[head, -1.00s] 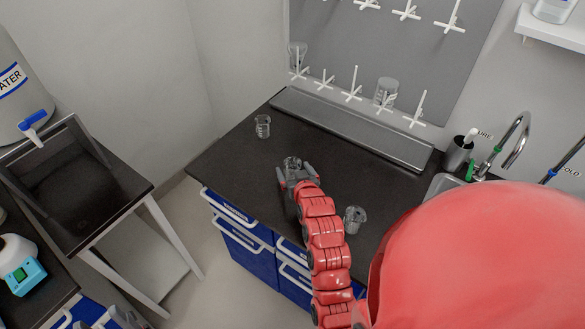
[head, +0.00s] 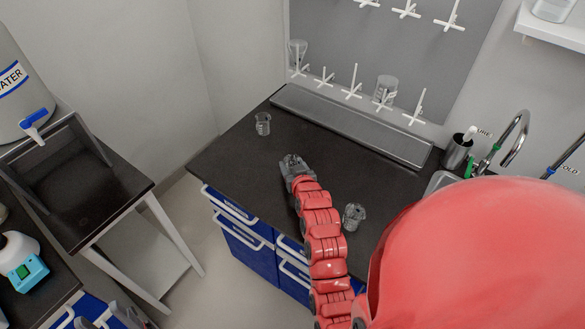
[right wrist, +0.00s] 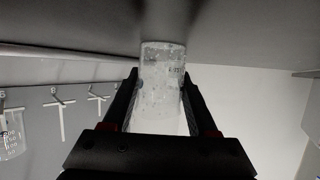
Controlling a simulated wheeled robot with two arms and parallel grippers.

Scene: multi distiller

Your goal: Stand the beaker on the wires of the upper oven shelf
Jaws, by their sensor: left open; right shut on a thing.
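My right gripper (head: 291,163) is shut on a small clear glass beaker (right wrist: 162,75) at the dark counter. The right wrist view shows the beaker between the two black fingers, its far end close to the counter surface; whether it touches is unclear. In the head view the gripper mostly hides this beaker. My left gripper (head: 106,318) is open at the bottom left edge, only its fingertips in view. I can make out no oven shelf wires in these views.
Two other beakers stand on the counter (head: 225,150), one at the back left (head: 263,124), one right of my arm (head: 354,216). A grey ledge (head: 350,130) and white-pegged rack (head: 350,40) are behind. A sink tap (head: 518,135) is right; a water container (head: 18,90) is left.

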